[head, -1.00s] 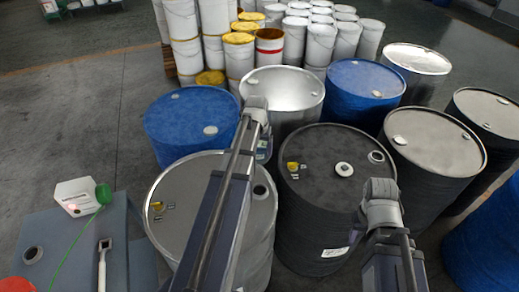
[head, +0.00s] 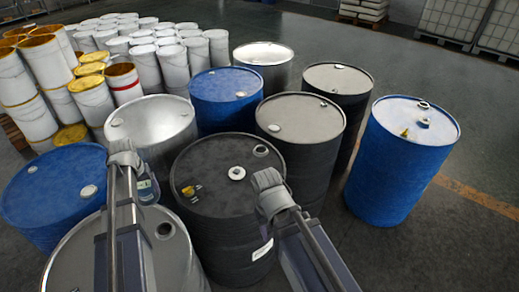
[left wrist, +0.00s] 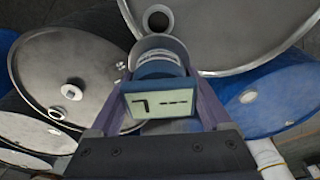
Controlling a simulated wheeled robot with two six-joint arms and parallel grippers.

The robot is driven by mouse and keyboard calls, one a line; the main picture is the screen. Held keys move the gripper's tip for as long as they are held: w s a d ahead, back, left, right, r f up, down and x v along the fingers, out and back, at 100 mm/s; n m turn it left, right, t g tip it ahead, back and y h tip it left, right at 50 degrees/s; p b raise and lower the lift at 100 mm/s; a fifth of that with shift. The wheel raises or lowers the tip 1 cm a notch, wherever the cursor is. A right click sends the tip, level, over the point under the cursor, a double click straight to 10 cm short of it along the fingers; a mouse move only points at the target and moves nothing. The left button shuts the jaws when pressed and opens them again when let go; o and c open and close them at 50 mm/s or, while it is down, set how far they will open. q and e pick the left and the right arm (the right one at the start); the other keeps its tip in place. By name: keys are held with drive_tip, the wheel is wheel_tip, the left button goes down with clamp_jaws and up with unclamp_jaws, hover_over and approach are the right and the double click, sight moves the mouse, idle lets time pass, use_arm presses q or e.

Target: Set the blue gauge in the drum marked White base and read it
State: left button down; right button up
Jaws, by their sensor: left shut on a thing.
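My left gripper (left wrist: 163,95) is shut on the blue gauge (left wrist: 155,68), seen close in the left wrist view. Its pale display faces the camera and shows a 7-like mark and dashes. In the head view the gauge (head: 147,189) is partly hidden by my left gripper (head: 143,180), above the drums. My right gripper (head: 270,190) is over the front black drum (head: 225,215); its fingers cannot be made out. That drum bears a white label (head: 263,250), too small to read. No drum can be identified as White base from these frames.
A front steel drum (head: 85,250) has an open bung hole. Blue drums stand at left (head: 55,190), centre back (head: 225,85) and right (head: 415,130). Other grey and black drums stand close together. Stacked pails (head: 110,90) fill the back left. Floor is clear at right.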

wheel_tip(320, 180, down, 13)
drive_tip(key=b, duration=1.3)
